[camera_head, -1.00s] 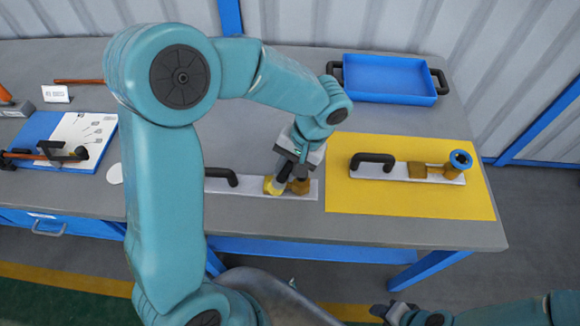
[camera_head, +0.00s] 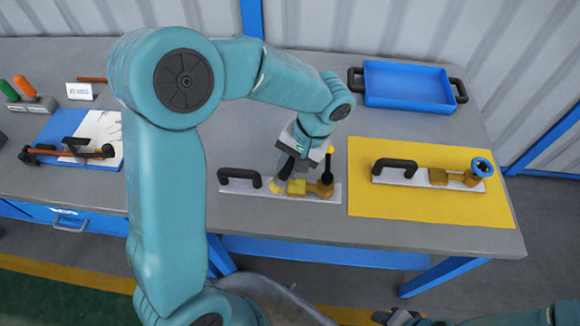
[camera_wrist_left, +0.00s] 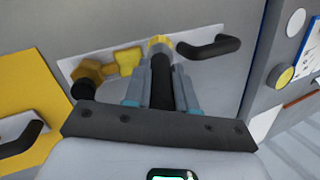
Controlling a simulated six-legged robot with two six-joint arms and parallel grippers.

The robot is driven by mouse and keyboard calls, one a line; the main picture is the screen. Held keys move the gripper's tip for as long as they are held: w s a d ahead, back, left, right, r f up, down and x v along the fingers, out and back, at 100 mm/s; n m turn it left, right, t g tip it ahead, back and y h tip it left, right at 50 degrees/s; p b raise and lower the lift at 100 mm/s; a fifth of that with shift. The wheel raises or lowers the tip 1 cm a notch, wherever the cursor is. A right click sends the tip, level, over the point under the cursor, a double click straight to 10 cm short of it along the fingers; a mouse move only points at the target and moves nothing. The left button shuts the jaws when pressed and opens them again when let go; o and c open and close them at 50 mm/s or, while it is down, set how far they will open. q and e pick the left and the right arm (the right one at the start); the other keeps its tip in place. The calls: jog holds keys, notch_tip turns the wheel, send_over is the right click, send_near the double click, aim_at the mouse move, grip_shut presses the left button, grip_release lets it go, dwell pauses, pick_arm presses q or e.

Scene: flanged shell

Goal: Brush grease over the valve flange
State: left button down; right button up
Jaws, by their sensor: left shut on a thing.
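The left gripper (camera_head: 288,168) is shut on a black-handled brush (camera_wrist_left: 158,75). The brush's pale yellow tip (camera_wrist_left: 158,44) points down and also shows in the head view (camera_head: 278,186). A brass valve (camera_head: 320,189) with a bright yellow flange end (camera_head: 298,187) lies on a white plate (camera_head: 240,190) with a black handle. The tip is just left of the flange in the head view; I cannot tell if they touch. In the wrist view the flange (camera_wrist_left: 127,61) is beside the tip. My right gripper (camera_head: 392,315) is at the bottom edge, its jaws unclear.
A yellow mat (camera_head: 430,220) at right carries a second plate (camera_head: 415,179) with a brass valve and blue wheel (camera_head: 483,167). A blue tray (camera_head: 405,85) stands at the back. A blue board (camera_head: 60,128) with tools is at left.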

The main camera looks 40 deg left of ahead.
pick_arm(q)
jog(key=shift+d+p+v, duration=0.2)
jog(key=shift+p+v, duration=0.2)
jog(key=shift+v, duration=0.55)
jog(key=shift+w+r+p, duration=0.1)
jog(key=shift+r+p, duration=0.2)
jog(key=shift+a+r+p, duration=0.25)
jog(key=shift+r+p, duration=0.3)
jog(key=shift+r, duration=0.15)
jog(key=shift+s+p+v, duration=0.15)
jog(key=shift+p+v, duration=0.3)
jog(key=shift+v, duration=0.15)
jog(key=shift+s+p+v, duration=0.15)
jog(key=shift+p+v, duration=0.25)
jog(key=shift+v, duration=0.15)
jog(key=shift+r, duration=0.2)
jog(key=shift+s+a, duration=0.15)
jog(key=shift+a, duration=0.05)
jog(key=shift+d, duration=0.1)
